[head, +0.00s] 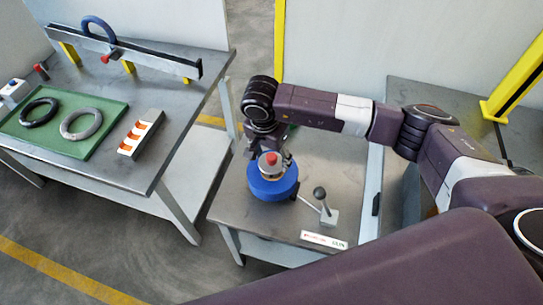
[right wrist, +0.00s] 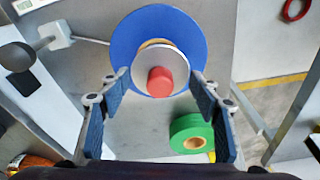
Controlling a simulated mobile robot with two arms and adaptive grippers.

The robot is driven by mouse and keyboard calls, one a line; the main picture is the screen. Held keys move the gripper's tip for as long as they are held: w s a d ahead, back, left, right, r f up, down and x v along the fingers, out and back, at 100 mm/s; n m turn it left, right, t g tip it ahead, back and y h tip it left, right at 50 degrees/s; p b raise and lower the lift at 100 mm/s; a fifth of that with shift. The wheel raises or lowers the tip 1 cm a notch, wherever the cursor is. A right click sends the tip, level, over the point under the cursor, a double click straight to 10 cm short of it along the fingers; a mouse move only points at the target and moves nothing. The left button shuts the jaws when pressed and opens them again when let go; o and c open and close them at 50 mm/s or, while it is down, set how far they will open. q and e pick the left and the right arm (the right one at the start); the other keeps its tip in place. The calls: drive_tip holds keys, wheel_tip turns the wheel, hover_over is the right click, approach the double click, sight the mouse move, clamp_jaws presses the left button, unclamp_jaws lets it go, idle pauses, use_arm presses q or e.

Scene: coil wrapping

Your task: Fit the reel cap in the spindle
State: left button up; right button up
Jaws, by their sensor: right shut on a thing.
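The reel cap (head: 269,171), a silver disc with a red knob, is over the middle of the blue reel (head: 272,190) on the right-hand table. In the right wrist view the reel cap (right wrist: 142,66) lies between my fingers, with a tan core edge showing behind it. My right gripper (right wrist: 160,82) is shut on the cap, reaching down from above; it also shows in the head view (head: 266,150). The spindle is hidden under the cap. I cannot tell whether the cap is seated. My left gripper is out of view.
A green roll (right wrist: 185,128) lies beside the blue reel. A black-knobbed lever (head: 322,199) and a label plate (head: 324,240) are near the table's front. The left table holds a green mat (head: 85,142) with two rings, a box with orange pieces (head: 140,135) and a rail.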

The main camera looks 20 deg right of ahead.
sight(271, 164)
drive_tip(key=shift+b, duration=0.35)
drive_tip(key=shift+b, duration=0.65)
idle(1.2)
drive_tip(key=shift+f+b, duration=1.5)
drive_tip(key=shift+b, duration=0.25)
drive_tip(key=o, duration=1.3)
drive_tip(key=r, duration=0.4)
drive_tip(key=a+r, duration=0.1)
drive_tip(key=r, duration=0.3)
drive_tip(key=s+r, duration=0.1)
drive_tip(key=r, duration=0.3)
drive_tip(key=shift+s+a, duration=0.1)
drive_tip(key=shift+a, duration=0.15)
drive_tip(key=shift+f, duration=0.15)
